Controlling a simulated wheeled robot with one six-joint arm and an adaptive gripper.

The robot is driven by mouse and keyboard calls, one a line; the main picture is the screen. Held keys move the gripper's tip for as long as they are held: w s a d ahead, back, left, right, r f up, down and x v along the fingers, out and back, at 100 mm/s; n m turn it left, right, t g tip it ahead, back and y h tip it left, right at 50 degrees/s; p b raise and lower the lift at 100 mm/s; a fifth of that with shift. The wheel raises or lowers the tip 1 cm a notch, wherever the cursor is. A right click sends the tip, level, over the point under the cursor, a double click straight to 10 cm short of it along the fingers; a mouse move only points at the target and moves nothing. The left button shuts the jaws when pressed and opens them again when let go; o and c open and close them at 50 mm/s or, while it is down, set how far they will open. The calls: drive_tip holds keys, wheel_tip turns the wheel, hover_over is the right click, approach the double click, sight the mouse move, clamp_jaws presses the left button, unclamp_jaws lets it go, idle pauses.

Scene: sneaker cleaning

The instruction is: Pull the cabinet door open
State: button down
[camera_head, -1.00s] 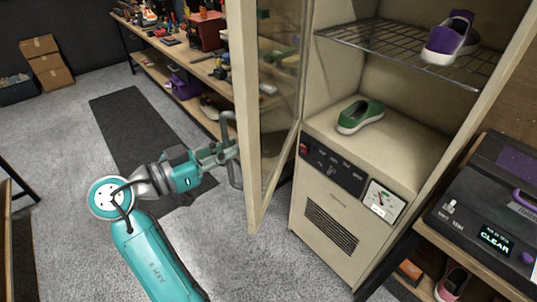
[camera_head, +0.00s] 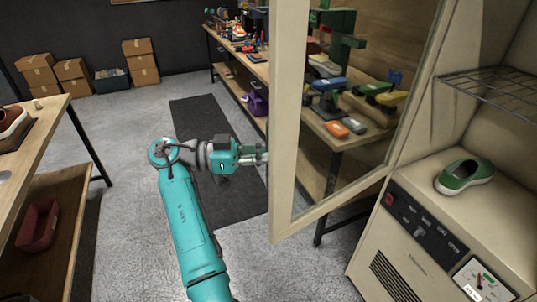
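The cabinet (camera_head: 411,265) is cream, with a control panel low on its front, at the right. Its door (camera_head: 285,130), a cream frame around a glass pane, stands open and swung out to the left of the cabinet. My gripper (camera_head: 262,153) is at the left side of the door's outer edge, touching it or very close. The fingertips are small and partly hidden by the door frame, so I cannot tell whether they are open or shut. The door handle does not show clearly.
A green shoe (camera_head: 465,176) sits inside the cabinet below a wire shelf (camera_head: 495,90). A workbench (camera_head: 257,72) with tools runs behind the door. A wooden table (camera_head: 42,130) stands at left. Grey floor and a dark mat (camera_head: 205,112) lie between.

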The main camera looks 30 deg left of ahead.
drive_tip(key=shift+w, duration=0.1)
drive_tip(key=c, duration=1.2)
unclamp_jaws()
drive_tip(key=shift+r, duration=0.1)
